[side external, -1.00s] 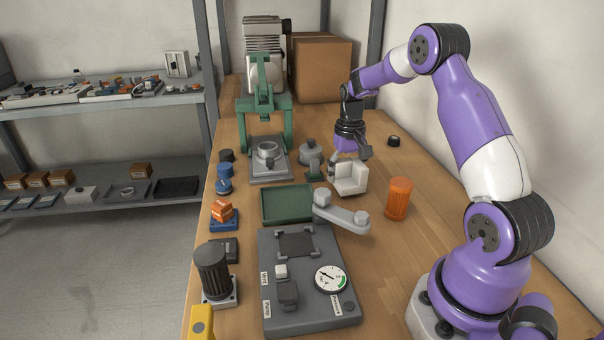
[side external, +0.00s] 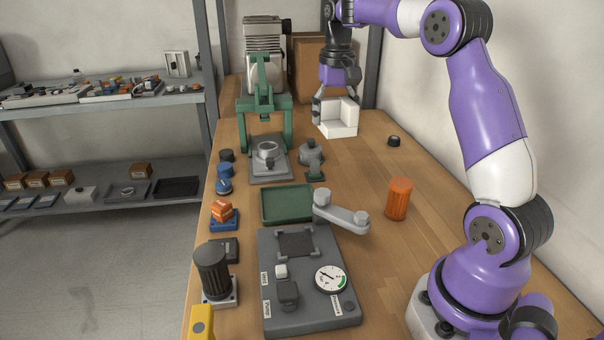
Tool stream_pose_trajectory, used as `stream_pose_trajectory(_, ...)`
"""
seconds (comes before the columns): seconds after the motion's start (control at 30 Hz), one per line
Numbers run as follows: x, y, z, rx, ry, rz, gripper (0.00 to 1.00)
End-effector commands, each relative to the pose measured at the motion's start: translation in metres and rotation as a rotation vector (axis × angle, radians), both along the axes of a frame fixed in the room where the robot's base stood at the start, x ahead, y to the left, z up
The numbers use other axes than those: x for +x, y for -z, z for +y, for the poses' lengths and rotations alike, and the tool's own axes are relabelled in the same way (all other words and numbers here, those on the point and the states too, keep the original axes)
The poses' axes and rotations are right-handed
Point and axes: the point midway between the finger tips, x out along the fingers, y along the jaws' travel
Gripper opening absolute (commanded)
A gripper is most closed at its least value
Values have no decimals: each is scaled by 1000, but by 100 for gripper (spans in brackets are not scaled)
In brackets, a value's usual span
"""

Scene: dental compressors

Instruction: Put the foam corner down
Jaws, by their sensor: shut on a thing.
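The white foam corner (side external: 338,120) is in my gripper (side external: 333,100), at the back of the bench and in front of the cardboard box. It has a flat base and upright walls, with the open side facing the camera. My gripper points down and is shut on it; the fingers are partly hidden by the foam. I cannot tell for sure whether its base touches the bench or hangs above it.
A green press (side external: 265,105) stands left of the foam corner. A cardboard box (side external: 308,70) stands behind it. A small black ring (side external: 394,141) and an orange cylinder (side external: 398,199) are on the right. A green tray (side external: 288,204) lies nearer. Bare wood (side external: 358,165) lies between.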

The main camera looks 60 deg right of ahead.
Motion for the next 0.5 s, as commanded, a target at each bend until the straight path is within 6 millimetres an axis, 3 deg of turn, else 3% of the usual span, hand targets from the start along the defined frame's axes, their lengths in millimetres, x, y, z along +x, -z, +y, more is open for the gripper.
stream_pose_trajectory(0.17,19,0,55,-1,13,-1,57)
stream_pose_trajectory(0.3,30,0,112,0,36,-2,57)
stream_pose_trajectory(0.5,30,0,178,0,71,-2,57)
